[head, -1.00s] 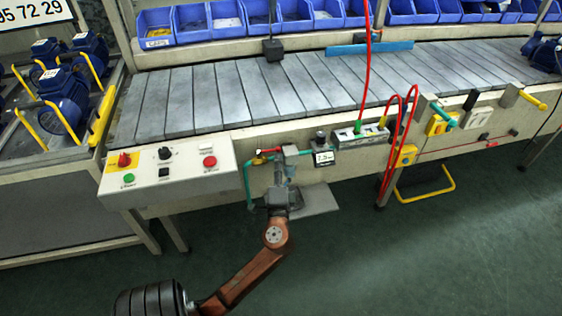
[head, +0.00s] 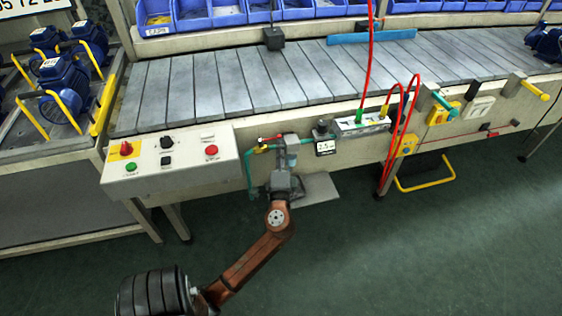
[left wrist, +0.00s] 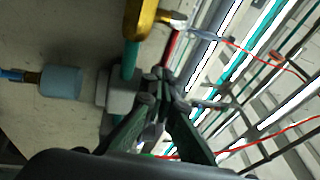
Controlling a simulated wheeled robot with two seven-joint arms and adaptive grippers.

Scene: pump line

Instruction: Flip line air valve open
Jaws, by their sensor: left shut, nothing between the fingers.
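The line air valve (head: 262,149) has a yellow body on a green pipe, on the bench front right of the control box. Its red lever (head: 270,138) lies roughly level and points right, toward my left gripper (head: 288,140). In the left wrist view the yellow valve body (left wrist: 140,25) is at the top, with the red lever (left wrist: 173,45) running from it down toward the fingertips. My left gripper (left wrist: 158,78) is shut and empty, its tips close to the lever's end. I cannot tell whether they touch it. My right gripper is out of view.
The control box (head: 170,160) with buttons is left of the valve. A small gauge display (head: 325,147) and a manifold (head: 362,125) with red hoses are close on the right. The slatted conveyor (head: 230,85) is above.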

